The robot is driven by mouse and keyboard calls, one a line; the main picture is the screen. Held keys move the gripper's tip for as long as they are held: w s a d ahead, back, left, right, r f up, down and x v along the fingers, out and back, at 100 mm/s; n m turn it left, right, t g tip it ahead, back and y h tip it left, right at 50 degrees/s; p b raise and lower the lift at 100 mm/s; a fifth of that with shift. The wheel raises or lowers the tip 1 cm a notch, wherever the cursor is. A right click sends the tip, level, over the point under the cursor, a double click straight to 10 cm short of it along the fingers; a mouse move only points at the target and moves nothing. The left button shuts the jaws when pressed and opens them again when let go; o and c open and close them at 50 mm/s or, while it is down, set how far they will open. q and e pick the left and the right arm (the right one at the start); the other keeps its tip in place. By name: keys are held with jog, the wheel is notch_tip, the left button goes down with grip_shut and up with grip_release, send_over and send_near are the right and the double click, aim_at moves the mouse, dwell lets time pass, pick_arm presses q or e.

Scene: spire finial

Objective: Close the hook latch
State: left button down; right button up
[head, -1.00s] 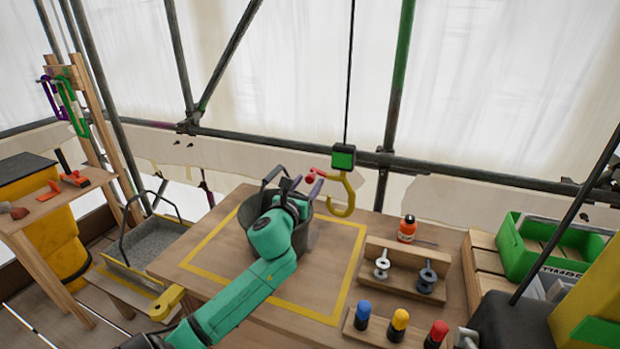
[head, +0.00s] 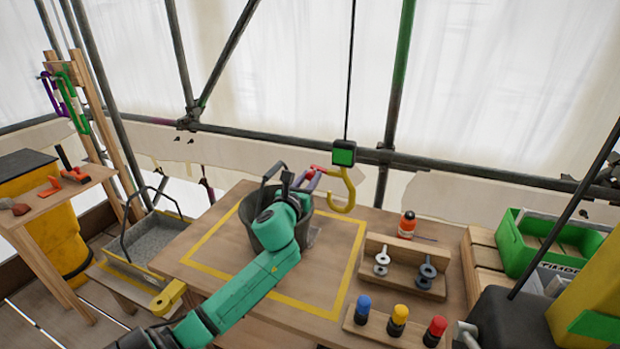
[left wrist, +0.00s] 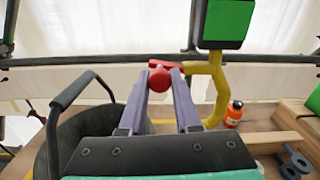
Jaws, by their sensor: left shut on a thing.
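A yellow crane hook (head: 346,192) hangs below a dark block with a green face (head: 344,153) on a cable. It also shows in the left wrist view (left wrist: 221,92). Its red latch (head: 318,168) sticks out to the left from the upper part of the hook, away from the hook's lower tip. My left gripper (left wrist: 160,80) has its two purple fingers on either side of the latch's round red knob (left wrist: 161,83) and is shut on it. My right gripper is not in view.
A dark bucket (head: 262,233) with a raised handle stands on the wooden table (head: 210,285), behind and under my left arm. An orange bottle (head: 407,226), a wooden holder (head: 415,284) and several coloured-topped pegs stand to the right.

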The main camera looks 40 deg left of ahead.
pick_arm(q)
jog(key=d+f+n+b, duration=0.1)
jog(key=d+f+n, duration=0.1)
jog(key=n, duration=0.8)
jog(key=w+d+f+n+b, duration=0.1)
jog(key=d+f+n, duration=0.1)
jog(key=n, duration=0.8)
jog(key=shift+w+f, duration=0.2)
jog(key=shift+f, duration=0.05)
dwell(0.4)
jog(key=c, duration=0.6)
grip_release()
jog(key=shift+s, duration=0.1)
